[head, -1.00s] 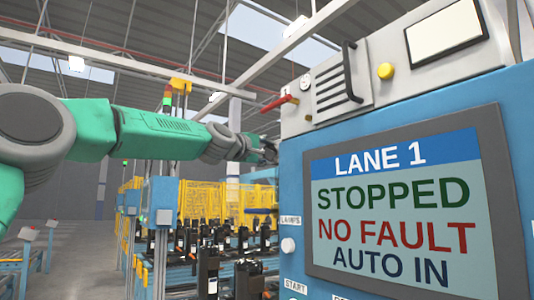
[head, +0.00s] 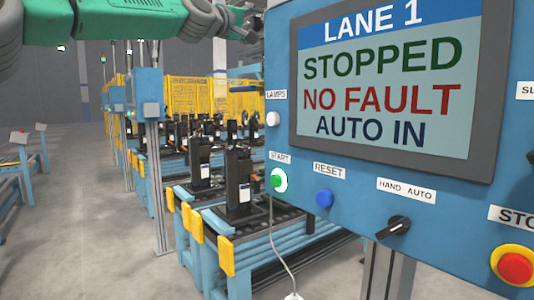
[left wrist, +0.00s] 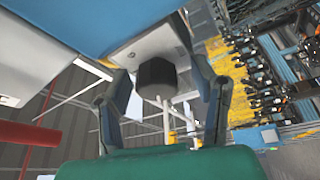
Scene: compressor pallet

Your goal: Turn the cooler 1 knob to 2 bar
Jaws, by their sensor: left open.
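A dark faceted knob (left wrist: 157,78) sticks out from a pale plate (left wrist: 140,50) in the left wrist view. No label or scale for it can be read, so I cannot tell its setting or confirm that it is cooler 1. My left gripper (left wrist: 158,68) is open, one finger on each side of the knob, with visible gaps. In the head view my left gripper (head: 252,20) is at the top, beside the control panel's left edge, and the knob cannot be made out. My right gripper is not in view.
The blue control panel (head: 460,200) fills the right, its screen (head: 385,80) reading stopped, no fault, auto in. Below are a green start button (head: 279,180), blue reset button (head: 324,198), hand/auto switch (head: 394,227) and red stop button (head: 515,266). A conveyor (head: 280,245) stands behind.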

